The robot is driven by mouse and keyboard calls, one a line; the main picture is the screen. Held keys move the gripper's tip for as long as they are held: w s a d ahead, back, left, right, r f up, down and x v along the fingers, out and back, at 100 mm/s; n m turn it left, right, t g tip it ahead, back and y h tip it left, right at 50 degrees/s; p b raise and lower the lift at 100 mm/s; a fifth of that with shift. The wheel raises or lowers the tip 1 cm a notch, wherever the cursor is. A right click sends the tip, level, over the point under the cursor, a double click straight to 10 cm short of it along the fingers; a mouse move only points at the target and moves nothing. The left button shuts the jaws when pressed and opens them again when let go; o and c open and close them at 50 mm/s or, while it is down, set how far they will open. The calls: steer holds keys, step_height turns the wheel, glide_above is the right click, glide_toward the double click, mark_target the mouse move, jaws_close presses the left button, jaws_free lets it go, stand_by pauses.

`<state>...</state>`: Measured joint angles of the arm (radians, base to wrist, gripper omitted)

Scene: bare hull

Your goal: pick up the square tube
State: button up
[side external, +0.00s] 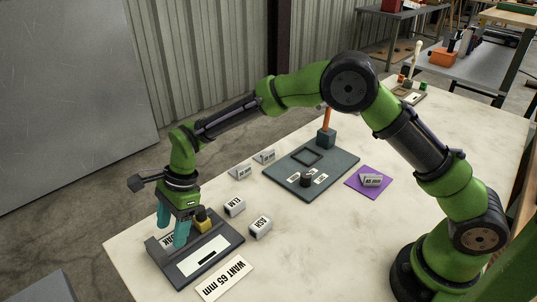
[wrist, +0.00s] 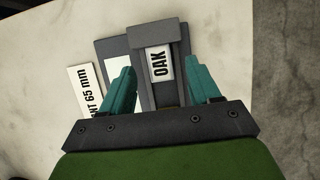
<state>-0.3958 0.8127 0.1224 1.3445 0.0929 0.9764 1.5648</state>
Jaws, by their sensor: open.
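My gripper (side external: 172,226) is open, with its teal fingers pointing down over the left end of a dark grey fixture (side external: 222,228). In the wrist view, the fingers of my gripper (wrist: 162,92) are apart, on either side of a dark grey channel (wrist: 152,36). A pale block marked OAK (wrist: 159,66) lies in this channel, between the fingers and not visibly gripped. Similar blocks marked ELM (side external: 235,207) and ASH (side external: 261,227) lie on the table right of the fixture. I cannot tell which piece is the square tube.
A "WANT 65 mm" card (side external: 224,279) lies in front of the fixture. A yellow piece (side external: 203,223) is close beside my gripper. A dark board (side external: 339,168) with an upright orange rod (side external: 327,119) and a purple mat (side external: 356,188) are farther right. The table's front middle is clear.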

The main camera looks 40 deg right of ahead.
mark_target(167, 242)
steer(key=shift+x, duration=1.35)
steer(key=c, duration=1.1)
